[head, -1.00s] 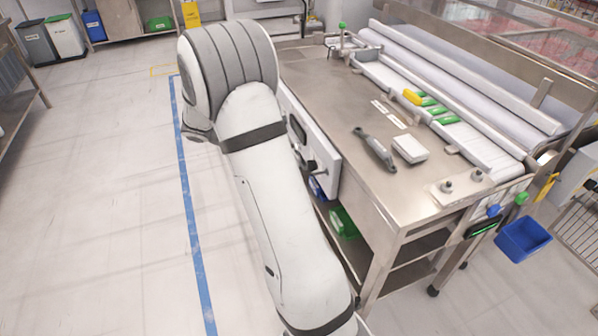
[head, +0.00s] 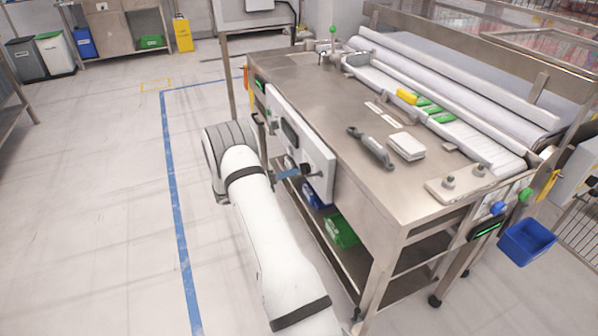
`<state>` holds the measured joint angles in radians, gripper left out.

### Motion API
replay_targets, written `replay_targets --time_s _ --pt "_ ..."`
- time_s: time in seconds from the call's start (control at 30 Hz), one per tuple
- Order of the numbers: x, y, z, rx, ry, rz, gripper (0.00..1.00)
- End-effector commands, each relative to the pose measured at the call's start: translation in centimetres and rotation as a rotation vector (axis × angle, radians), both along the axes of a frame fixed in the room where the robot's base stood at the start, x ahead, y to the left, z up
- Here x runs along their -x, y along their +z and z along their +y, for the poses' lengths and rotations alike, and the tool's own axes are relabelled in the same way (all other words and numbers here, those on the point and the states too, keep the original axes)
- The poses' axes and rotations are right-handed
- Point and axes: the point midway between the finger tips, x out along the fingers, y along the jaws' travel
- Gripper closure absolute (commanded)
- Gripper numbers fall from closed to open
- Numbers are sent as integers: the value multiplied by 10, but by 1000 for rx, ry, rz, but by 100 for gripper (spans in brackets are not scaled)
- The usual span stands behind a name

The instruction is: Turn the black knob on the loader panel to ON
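The loader panel (head: 318,160) is a white upright plate on the left side of the steel table, with a dark display in its upper part. A small dark shape (head: 306,170) stands out from the panel's lower part. It is where a black knob shows, but its pointer and setting are too small to read. My gripper (head: 290,173) seems to be the small blue-grey and dark end reaching from behind my white arm to the panel at this shape. I cannot tell whether it touches the knob, and its fingers cannot be made out.
The steel table (head: 300,85) carries a dark-handled tool (head: 372,148), a white block (head: 407,146) and green and yellow pieces near the rollers. Blue and green bins (head: 341,230) sit on the shelf below. The floor left of the blue line (head: 178,215) is clear.

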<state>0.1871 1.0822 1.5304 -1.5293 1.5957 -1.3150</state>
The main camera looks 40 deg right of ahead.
Motion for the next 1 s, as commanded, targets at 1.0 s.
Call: replay_targets --time_s 1.0 --pt "7 0 -27 0 0 -1 100"
